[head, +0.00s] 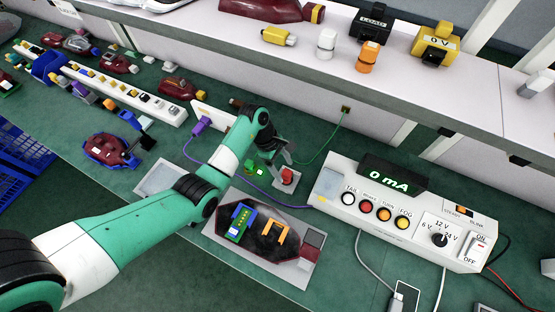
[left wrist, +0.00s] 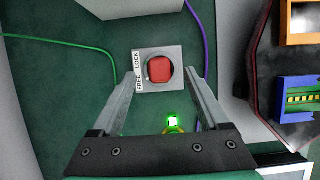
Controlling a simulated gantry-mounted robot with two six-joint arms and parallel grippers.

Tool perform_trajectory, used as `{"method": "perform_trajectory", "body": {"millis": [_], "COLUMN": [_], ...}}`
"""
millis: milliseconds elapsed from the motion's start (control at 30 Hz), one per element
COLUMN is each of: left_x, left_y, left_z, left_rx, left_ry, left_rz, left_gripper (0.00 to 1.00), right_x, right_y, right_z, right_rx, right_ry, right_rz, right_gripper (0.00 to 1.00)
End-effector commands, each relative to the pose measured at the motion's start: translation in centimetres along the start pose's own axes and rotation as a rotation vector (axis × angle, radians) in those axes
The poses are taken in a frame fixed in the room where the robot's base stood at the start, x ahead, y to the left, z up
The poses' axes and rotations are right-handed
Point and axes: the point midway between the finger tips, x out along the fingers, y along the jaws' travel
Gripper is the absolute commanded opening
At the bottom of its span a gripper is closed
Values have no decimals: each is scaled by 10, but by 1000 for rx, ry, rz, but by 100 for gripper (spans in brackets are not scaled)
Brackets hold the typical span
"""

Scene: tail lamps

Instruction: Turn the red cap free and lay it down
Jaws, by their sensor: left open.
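The red cap (head: 287,176) sits on a small pale block on the green bench, left of the meter box. It also shows in the left wrist view (left wrist: 160,69), on a grey plate marked FREE and LOCK. My left gripper (head: 280,160) is open above the cap. In the left wrist view its two fingers (left wrist: 168,78) stand on either side of the cap, with a gap to each side. Whether the fingertips are down at cap height is hard to tell. My right gripper is not in view.
A dark lamp housing (head: 262,237) lies on a pale plate nearby. The meter box (head: 400,212) reads 0 mA. A green-lit part (left wrist: 172,123) is near the cap. Purple (head: 256,184) and green (head: 322,148) cables run close by. A shelf (head: 310,62) overhangs behind.

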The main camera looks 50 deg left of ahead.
Motion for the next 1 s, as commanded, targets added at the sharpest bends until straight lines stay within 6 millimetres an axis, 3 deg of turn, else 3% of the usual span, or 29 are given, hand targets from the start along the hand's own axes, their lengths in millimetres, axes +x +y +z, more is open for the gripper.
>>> {"method": "perform_trajectory", "body": {"millis": [33, 200, 567, 1000], "left_x": [14, 36, 40, 40], "left_y": [-1, 0, 0, 0], "left_z": [-2, -1, 0, 0], "left_rx": [0, 1, 0, 0], "left_ry": [1, 1, 1, 1], "left_rz": [-3, -2, 1, 0], "left_gripper": [78, 78, 78, 0], "right_x": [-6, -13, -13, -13], "right_y": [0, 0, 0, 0], "right_z": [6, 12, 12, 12], "right_rx": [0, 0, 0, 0], "right_ry": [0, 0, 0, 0], "right_rz": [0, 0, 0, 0], "right_gripper": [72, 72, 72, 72]}}
